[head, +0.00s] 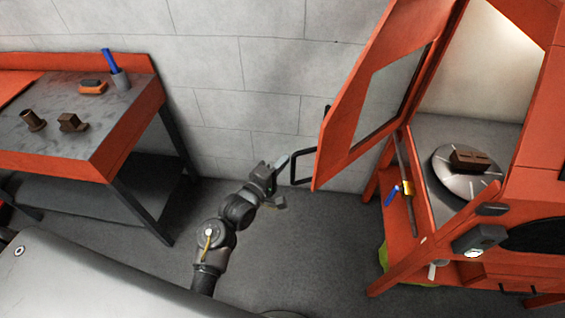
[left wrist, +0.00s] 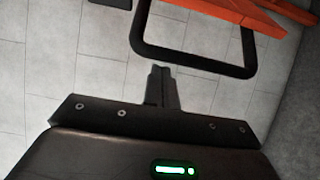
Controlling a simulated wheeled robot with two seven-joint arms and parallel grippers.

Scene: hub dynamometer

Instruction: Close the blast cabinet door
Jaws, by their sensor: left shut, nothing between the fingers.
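The blast cabinet (head: 530,195) stands at the right of the head view, orange, with a lit interior. Its door (head: 345,125), orange with a window, stands wide open to the left. A black loop handle (head: 300,168) sits at the door's lower left edge; it also shows large in the left wrist view (left wrist: 195,62). My left gripper (head: 284,160) is shut and empty, close beside the handle on its left. In the left wrist view its fingers (left wrist: 160,78) point towards the handle's opening; I cannot tell whether they touch it. My right gripper is not in view.
Inside the cabinet a brown block (head: 470,160) rests on a round turntable (head: 450,180). An orange workbench (head: 90,120) with small parts stands at the left. The floor between is clear.

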